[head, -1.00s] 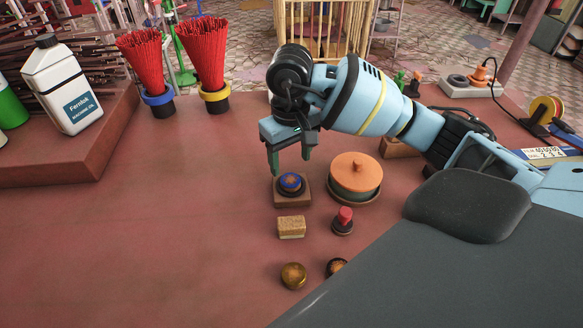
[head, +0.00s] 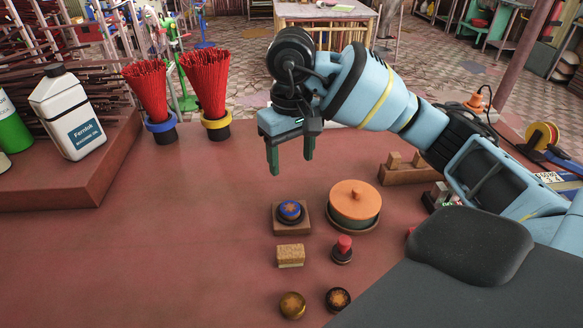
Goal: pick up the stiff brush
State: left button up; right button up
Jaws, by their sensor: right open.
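A small tan block with a speckled top and a paler lower part (head: 290,255) lies on the red-brown table and looks most like the stiff brush, though I cannot be sure at this size. My right gripper (head: 290,158) is open and empty, its two dark green fingers pointing down. It is above the table, beyond the block in the picture and apart from it. My left gripper is not in view.
An orange-lidded pot (head: 355,203), a red-knobbed piece (head: 342,249) and two round pieces (head: 292,304) are close by. The table's left middle is clear.

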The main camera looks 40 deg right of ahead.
aim_at(290, 255)
jog(key=z, duration=1)
